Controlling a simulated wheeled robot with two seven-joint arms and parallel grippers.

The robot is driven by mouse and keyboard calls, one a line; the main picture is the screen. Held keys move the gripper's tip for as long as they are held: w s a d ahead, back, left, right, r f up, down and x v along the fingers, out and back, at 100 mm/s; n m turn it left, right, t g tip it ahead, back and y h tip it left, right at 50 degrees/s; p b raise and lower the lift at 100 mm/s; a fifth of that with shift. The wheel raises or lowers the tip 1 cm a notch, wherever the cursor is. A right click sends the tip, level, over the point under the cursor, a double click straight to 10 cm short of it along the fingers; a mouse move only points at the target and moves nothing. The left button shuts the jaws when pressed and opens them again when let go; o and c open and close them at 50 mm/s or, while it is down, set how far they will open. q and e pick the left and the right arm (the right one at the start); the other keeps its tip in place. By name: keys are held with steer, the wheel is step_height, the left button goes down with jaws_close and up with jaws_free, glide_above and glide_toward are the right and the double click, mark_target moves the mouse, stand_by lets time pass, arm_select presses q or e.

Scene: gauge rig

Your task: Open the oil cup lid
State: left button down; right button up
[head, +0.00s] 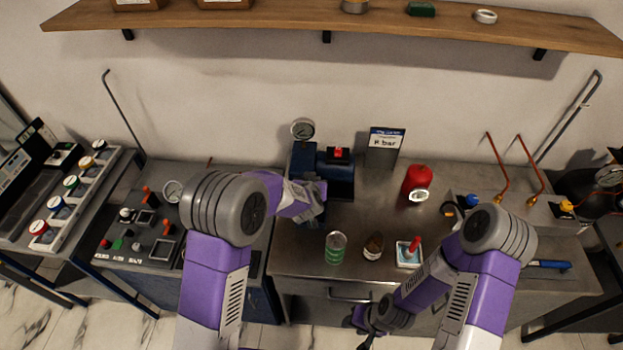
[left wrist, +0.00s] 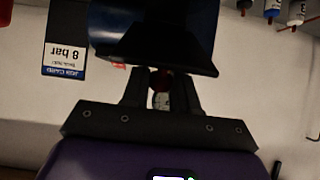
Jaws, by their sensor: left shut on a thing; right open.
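The blue machine (head: 303,163) stands at the back of the steel bench, with a round gauge on top. My left gripper (head: 318,198) reaches its front side. In the left wrist view, which is upside down, my left gripper (left wrist: 160,84) is shut on a small dark red piece (left wrist: 161,80) with a pale part beside it, close to the machine's dark body (left wrist: 150,35). This piece seems to be the oil cup lid; its details are too dark and small to tell. The cup is largely hidden in the head view. My right gripper (head: 368,322) is open, low before the bench front.
On the bench (head: 300,262) stand a green can (head: 335,248), a brown jar (head: 373,245), a tray with a red-handled tool (head: 409,254) and a red canister (head: 417,180). An 8 bar sign (head: 386,143) stands behind. Control panels are at the left.

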stand_by(0.3)
arm_select(q)
steer(key=c, duration=1)
jaws_free()
steer(key=shift+s+r, duration=0.1)
steer(key=v, duration=0.7)
steer(key=shift+p, duration=0.3)
steer(key=shift+s+r, duration=0.1)
steer(key=shift+s, duration=0.05)
